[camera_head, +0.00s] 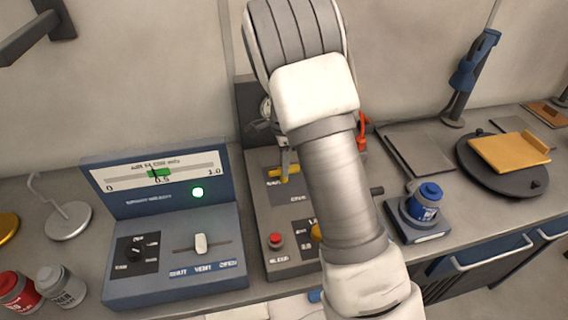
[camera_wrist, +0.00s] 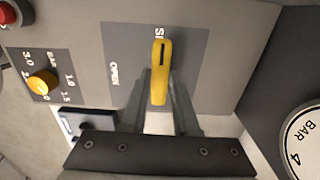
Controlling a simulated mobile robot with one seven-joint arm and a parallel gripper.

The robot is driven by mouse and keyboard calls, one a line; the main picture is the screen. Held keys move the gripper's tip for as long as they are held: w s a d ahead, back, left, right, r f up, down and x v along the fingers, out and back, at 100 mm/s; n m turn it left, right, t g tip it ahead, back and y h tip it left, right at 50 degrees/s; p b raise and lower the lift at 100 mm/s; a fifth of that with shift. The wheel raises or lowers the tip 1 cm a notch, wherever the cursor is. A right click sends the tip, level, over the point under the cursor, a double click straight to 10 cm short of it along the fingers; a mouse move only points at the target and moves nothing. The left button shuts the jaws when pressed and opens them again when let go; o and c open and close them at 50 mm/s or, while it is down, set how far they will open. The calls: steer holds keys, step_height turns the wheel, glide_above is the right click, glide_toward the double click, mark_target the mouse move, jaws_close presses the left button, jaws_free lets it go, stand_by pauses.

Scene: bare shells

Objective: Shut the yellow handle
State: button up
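The yellow handle (camera_wrist: 160,72) is a slim lever on a dark label plate of the grey panel. Its far end lies over a partly covered label starting with "S"; the "OPEN" label (camera_wrist: 114,75) is off to its left in the wrist view. In the head view the handle (camera_head: 284,174) lies roughly sideways, partly behind my arm. My gripper (camera_wrist: 160,100) has its two fingers close along both sides of the handle's near part and looks shut on it. In the head view my gripper (camera_head: 286,160) is mostly hidden by my wrist.
The panel also carries a red button (camera_head: 275,240), a yellow knob (camera_wrist: 42,82) and a gauge (camera_wrist: 308,142). A blue console (camera_head: 170,235) with a lit green lamp stands left. A blue jar (camera_head: 425,202) on a stand and a dark round plate (camera_head: 500,180) are right.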

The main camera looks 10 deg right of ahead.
steer(key=o, duration=0.4)
step_height(320, 180, up, 17)
steer(key=shift+r, duration=0.2)
stand_by(0.3)
